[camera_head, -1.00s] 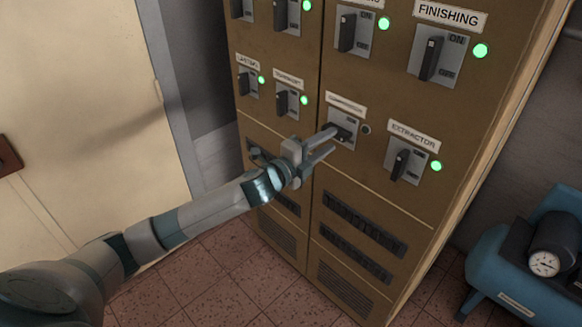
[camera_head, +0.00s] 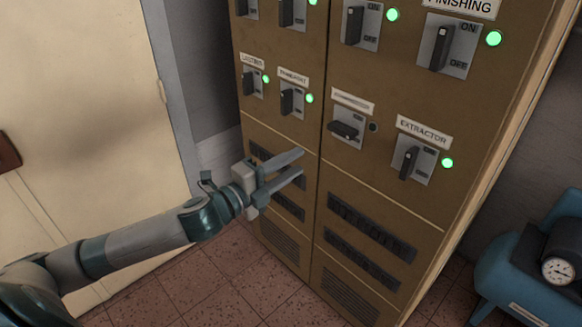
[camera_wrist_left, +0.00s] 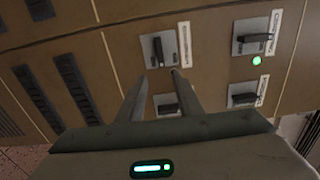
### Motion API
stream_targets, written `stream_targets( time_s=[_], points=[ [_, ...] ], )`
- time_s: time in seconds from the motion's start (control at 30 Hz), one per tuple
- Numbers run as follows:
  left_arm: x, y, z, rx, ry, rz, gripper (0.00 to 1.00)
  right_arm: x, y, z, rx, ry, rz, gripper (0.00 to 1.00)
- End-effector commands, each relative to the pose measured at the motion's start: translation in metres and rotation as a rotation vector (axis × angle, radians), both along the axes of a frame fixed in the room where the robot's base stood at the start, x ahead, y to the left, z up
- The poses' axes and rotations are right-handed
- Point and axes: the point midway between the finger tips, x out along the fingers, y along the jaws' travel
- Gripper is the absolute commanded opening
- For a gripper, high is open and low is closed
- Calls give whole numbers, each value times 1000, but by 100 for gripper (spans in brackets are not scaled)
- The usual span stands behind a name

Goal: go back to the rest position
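My left gripper (camera_head: 286,170) is open and empty, in front of the brown switch cabinet (camera_head: 385,195) and apart from it, below and left of the compressor switch. Its two fingers also show in the left wrist view (camera_wrist_left: 155,82), with nothing between their tips. The compressor switch (camera_head: 346,130) has its black handle turned nearly sideways, and the lamp (camera_head: 373,127) beside it is dark. It also shows in the left wrist view (camera_wrist_left: 158,48). My right gripper is in neither view.
The extractor switch (camera_head: 410,160) and several others have upright handles and lit green lamps. A blue machine with a gauge (camera_head: 559,270) stands at the lower right. A cream door (camera_head: 85,130) is at the left. Tiled floor (camera_head: 235,275) lies below.

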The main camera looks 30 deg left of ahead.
Motion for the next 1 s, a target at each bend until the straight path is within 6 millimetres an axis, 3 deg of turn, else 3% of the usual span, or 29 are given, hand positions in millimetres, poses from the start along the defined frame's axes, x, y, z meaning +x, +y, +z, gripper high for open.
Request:
stream_targets(
  time_s=[0.5,0.67,0.77,0.87,1.0],
  points=[
    [0,0,0,-1,0,0,33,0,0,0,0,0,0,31],
    [5,5,-12,-17,22,16,33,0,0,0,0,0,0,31],
    [15,16,-35,-46,61,47,33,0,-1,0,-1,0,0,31],
    [26,31,-72,-91,124,94,33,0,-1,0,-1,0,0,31],
    [38,57,-145,-178,241,182,33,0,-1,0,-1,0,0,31]
  ],
)
